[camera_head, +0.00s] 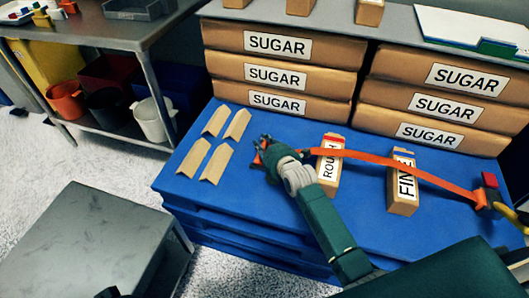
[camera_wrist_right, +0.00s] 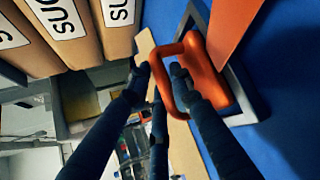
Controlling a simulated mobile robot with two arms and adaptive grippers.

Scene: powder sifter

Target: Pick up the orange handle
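The orange handle (camera_wrist_right: 207,72) is a loop on a grey-framed base on the blue surface, at one end of a long orange strap. In the head view it (camera_head: 259,158) is mostly hidden by my right gripper (camera_head: 266,148). In the right wrist view, my right gripper's fingers (camera_wrist_right: 160,73) are spread on either side of the handle's near bar, one of them inside the loop. I see no clear grip on the bar. Of my left gripper, at most a small dark piece shows at the bottom edge of the head view.
Boxes marked ROUGH (camera_head: 329,168) and FINE (camera_head: 402,185) stand by the strap (camera_head: 375,160) on the blue pallet (camera_head: 225,195). Angled cardboard pieces (camera_head: 217,161) lie left of my right gripper. Stacked SUGAR bags (camera_head: 280,72) stand behind. A grey table (camera_head: 85,245) is at lower left.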

